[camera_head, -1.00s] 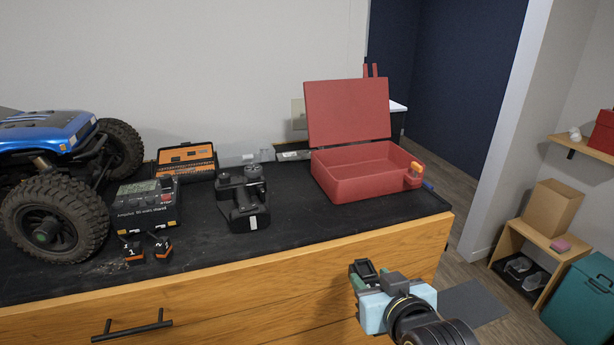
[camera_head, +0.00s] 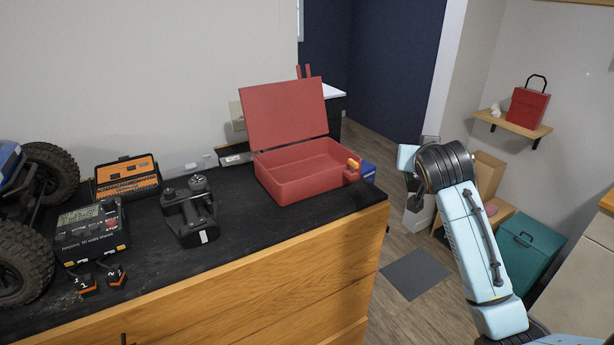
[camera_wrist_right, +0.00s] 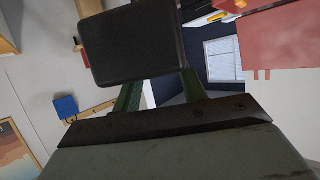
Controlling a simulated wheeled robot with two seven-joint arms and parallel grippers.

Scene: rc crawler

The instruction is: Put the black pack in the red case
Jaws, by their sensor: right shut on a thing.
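The red case (camera_head: 303,180) stands open on the right part of the black-topped cabinet. Its lid (camera_head: 285,113) is tilted up at the back and its inside looks empty. My right gripper (camera_head: 409,165) is raised to the right of the case, beyond the cabinet's end, with its fingers mostly hidden behind the wrist in the head view. The right wrist view shows the black pack (camera_wrist_right: 133,42) held between the fingers of this gripper. Part of the red case (camera_wrist_right: 285,40) shows at that view's upper right, apart from the pack. My left gripper is not in view.
A black controller (camera_head: 190,212), an orange tool set (camera_head: 127,178), a charger (camera_head: 91,235) and two small numbered packs stand left of the case. Open floor lies right of the cabinet.

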